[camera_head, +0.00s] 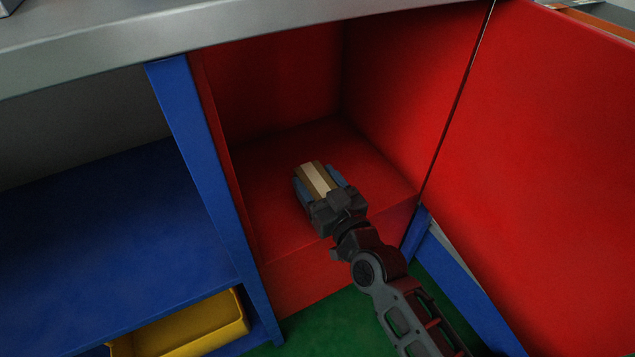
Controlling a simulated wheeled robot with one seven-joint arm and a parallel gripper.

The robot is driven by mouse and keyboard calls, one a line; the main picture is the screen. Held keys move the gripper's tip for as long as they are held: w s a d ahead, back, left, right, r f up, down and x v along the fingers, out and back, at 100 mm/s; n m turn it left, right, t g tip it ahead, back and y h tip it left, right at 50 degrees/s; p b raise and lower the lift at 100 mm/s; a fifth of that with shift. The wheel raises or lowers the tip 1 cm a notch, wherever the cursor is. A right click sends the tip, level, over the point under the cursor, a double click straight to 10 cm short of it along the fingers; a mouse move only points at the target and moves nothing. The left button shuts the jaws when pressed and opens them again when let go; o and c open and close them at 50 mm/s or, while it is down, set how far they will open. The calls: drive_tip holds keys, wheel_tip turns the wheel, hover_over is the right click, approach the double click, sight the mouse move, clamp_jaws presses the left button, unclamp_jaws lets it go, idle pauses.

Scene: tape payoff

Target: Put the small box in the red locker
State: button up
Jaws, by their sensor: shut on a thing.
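The red locker (380,165) is open, with its red door (560,150) swung out to the right. My gripper (322,184) reaches into the locker from the front right. It is shut on the small box (317,176), which is brown with a pale stripe along its top. The box is over the locker floor, inside the opening. I cannot tell whether the box touches the floor. The gripper hides the near end of the box.
A blue post (205,165) borders the locker on the left, beside a blue shelf (110,235). A yellow bin (185,332) sits low at the left. A grey worktop (190,28) runs above. The locker floor around the box is clear.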

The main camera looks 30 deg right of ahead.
drive_tip(key=shift+f, duration=0.2)
drive_tip(key=o, duration=1.2)
drive_tip(key=shift+r, duration=0.15)
drive_tip(key=shift+r+p, duration=0.3)
drive_tip(key=s+p, duration=0.1)
drive_tip(key=s, duration=1.1)
drive_tip(key=shift+f+p, duration=0.2)
drive_tip(key=shift+p, duration=0.1)
